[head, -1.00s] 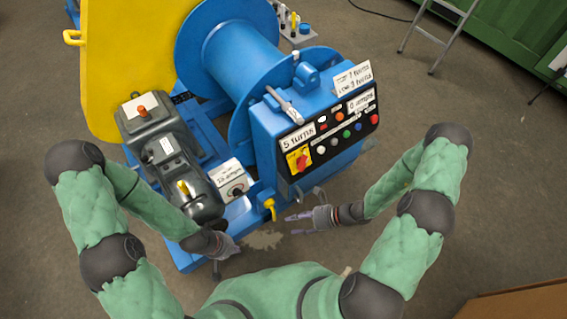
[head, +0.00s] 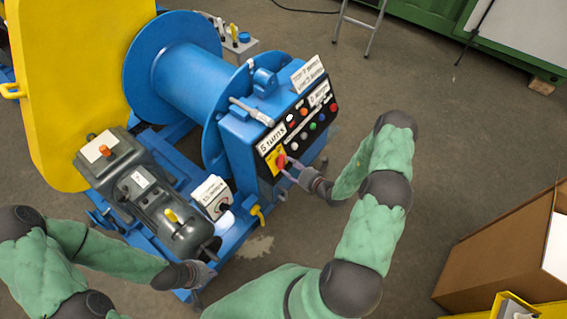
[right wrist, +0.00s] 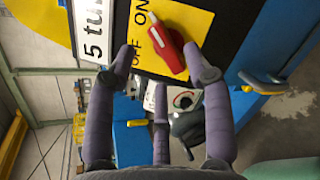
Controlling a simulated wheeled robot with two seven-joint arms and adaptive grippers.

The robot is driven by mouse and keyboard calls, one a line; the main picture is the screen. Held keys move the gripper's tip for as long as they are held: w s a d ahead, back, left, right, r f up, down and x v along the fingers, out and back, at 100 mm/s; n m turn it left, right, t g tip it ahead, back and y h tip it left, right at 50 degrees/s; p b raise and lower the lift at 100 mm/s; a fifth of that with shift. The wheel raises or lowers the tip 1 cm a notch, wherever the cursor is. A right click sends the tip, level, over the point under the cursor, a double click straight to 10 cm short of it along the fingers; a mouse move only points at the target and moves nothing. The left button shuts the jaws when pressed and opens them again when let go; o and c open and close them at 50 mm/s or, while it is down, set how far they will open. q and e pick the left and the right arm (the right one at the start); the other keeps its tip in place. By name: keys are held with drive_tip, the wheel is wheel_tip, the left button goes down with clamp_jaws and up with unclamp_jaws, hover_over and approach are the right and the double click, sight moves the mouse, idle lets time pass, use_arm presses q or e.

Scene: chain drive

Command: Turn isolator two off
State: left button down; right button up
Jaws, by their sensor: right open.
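A red rotary handle (head: 281,161) sits on a yellow plate (head: 270,164) at the lower left of the blue machine's black panel. In the right wrist view the handle (right wrist: 174,46) is tilted, with its white-tipped end near the word ON; the plate (right wrist: 195,20) also carries OFF. My right gripper (head: 290,172) is open in front of the handle; its spread fingers (right wrist: 163,64) are near it, and contact cannot be told. My left gripper (head: 200,275) is low beside the motor's end, its finger state unclear. I cannot read which isolator is number two.
A grey motor (head: 150,192) and a small box with a dial (head: 212,198) stand left of the panel. A yellow lever (head: 258,214) hangs below it. Colored buttons line the panel. A cardboard box (head: 500,245) is at right; the floor between is clear.

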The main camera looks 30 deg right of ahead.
sight(284, 161)
drive_tip(key=shift+b+x, duration=0.35)
drive_tip(key=shift+x, duration=2.05)
clamp_jaws()
